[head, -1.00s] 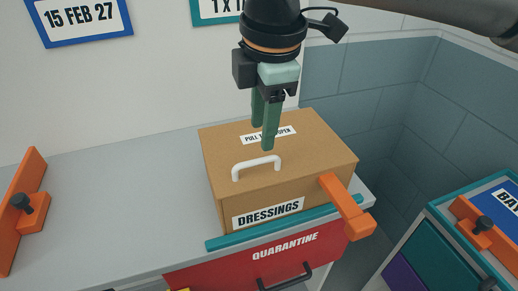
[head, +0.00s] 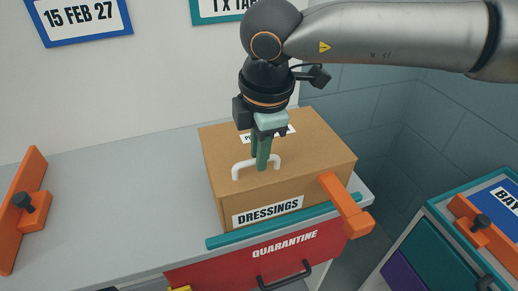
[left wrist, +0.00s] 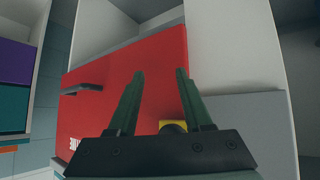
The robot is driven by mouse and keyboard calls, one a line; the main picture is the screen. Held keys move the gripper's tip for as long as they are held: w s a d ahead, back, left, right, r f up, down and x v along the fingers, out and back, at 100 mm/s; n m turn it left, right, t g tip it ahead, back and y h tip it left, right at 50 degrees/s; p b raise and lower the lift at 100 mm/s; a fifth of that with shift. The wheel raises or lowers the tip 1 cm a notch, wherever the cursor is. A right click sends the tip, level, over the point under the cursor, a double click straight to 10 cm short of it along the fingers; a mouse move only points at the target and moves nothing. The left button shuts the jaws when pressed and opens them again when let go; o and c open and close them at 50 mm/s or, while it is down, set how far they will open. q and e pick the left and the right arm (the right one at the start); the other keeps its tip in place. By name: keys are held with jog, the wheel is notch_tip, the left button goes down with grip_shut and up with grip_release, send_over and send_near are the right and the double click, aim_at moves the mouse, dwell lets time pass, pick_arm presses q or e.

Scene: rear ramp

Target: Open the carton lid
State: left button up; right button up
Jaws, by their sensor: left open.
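The brown carton (head: 225,165) marked DRESSINGS stands on the grey counter with its lid flat and closed. A white handle (head: 236,171) sits on the lid near its front edge. My right gripper (head: 258,168) points down at the handle, its green fingertips at the bar, one in front and the other apparently behind. Whether the fingers grip the bar cannot be made out. My left gripper (left wrist: 161,72) shows only in the left wrist view, open and empty, before a red drawer front (left wrist: 100,75).
An orange bar (head: 345,203) overlaps the carton's front right corner. A teal strip (head: 270,227) runs along the counter edge above the red QUARANTINE drawer (head: 220,270). A teal cabinet (head: 440,250) stands at right.

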grip_shut()
dwell(1.0)
